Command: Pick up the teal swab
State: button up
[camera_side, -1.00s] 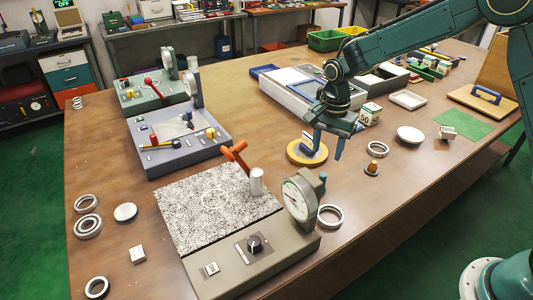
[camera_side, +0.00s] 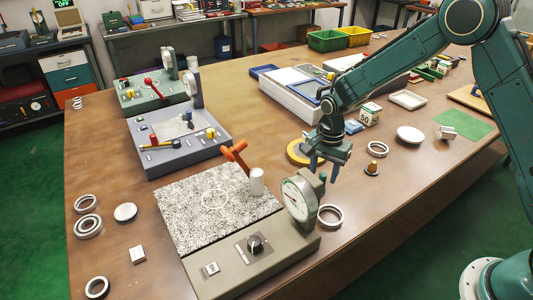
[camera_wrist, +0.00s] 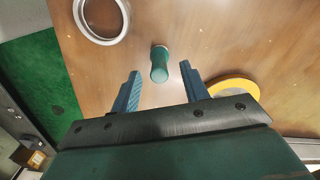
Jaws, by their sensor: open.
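The teal swab (camera_side: 323,182) shows in the side view just behind the round dial gauge, which hides its lower part. In the wrist view the teal swab (camera_wrist: 160,65) is a short teal cylinder with a dark far end, seen nearly end-on over the wooden table. My gripper (camera_side: 324,168) is above the swab in the side view, pointing down. In the wrist view my gripper (camera_wrist: 160,70) is open and empty, with one blue finger on each side of the swab. I see a gap between each finger and the swab.
A dial gauge (camera_side: 299,200) on a grey comparator with a speckled plate stands close by. A metal ring (camera_side: 330,216) lies near the swab. A yellow disc (camera_side: 300,152) lies behind my gripper. An orange-brown knob (camera_side: 372,168) and another ring (camera_side: 377,149) are to the right.

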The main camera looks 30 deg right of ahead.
aim_at(323, 174)
jog(key=shift+f, duration=1.75)
grip_shut()
jog(key=shift+r, duration=0.15)
notch_tip(323, 174, up, 20)
